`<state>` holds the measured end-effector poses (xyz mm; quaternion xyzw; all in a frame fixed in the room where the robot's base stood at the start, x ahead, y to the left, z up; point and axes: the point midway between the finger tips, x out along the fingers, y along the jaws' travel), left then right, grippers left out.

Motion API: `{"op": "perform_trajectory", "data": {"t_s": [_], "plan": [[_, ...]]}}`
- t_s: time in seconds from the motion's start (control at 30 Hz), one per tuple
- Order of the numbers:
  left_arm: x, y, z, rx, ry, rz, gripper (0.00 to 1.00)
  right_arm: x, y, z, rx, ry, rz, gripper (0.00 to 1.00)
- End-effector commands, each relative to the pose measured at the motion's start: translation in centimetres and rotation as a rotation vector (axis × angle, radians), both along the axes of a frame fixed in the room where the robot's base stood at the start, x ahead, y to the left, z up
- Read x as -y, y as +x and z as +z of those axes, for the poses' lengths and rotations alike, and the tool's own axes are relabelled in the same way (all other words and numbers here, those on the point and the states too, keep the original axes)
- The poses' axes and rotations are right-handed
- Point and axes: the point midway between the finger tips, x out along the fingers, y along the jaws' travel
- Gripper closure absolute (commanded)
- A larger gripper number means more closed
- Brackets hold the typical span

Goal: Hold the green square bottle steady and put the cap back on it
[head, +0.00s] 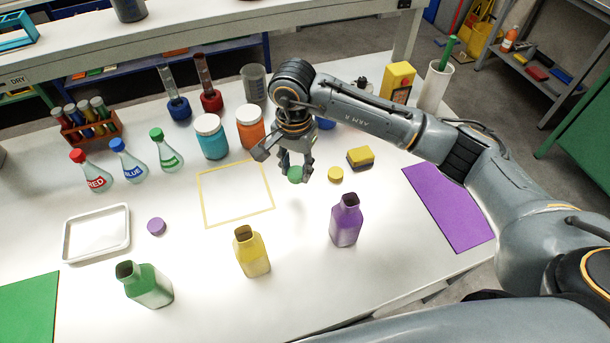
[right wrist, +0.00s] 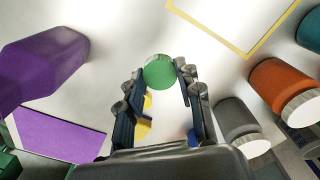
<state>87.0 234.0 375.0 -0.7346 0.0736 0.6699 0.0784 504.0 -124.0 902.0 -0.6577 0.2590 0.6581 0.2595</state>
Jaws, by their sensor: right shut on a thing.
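The green square bottle (head: 146,285) stands upright and uncapped at the front left of the table, and no gripper touches it. My right gripper (head: 294,170) is shut on the green cap (head: 295,175), holding it above the table to the right of the yellow-taped outline. In the right wrist view the green cap (right wrist: 160,71) sits between the fingertips. My left gripper does not show in either view.
An open yellow bottle (head: 252,254) and an open purple bottle (head: 346,222) stand between my right gripper and the front edge. A purple cap (head: 156,226), a yellow cap (head: 335,174) and a white tray (head: 97,234) lie on the table. Flasks and jars stand behind.

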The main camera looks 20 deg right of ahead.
Motion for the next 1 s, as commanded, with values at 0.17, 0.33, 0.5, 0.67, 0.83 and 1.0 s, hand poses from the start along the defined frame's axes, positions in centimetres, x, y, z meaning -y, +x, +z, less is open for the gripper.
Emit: {"op": "perform_trajectory", "data": {"t_s": [0.17,0.33,0.5,0.67,0.83,1.0], "plan": [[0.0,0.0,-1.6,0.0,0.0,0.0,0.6,-3.7,-2.2,3.0,0.005,0.002,0.009,0.74],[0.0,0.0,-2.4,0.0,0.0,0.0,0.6,-6.8,-4.1,4.7,0.003,0.002,0.006,0.74],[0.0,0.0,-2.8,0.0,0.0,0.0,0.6,-8.5,-5.2,5.7,0.001,0.0,0.002,0.74],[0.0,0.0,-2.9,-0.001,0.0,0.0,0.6,-9.1,-5.7,6.1,-0.001,-0.001,-0.001,0.74],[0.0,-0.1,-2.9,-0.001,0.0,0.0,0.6,-9.2,-5.7,6.2,-0.001,-0.001,-0.001,0.74],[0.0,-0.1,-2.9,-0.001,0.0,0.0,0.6,-9.2,-5.7,6.2,-0.001,-0.001,-0.001,0.74]]}}
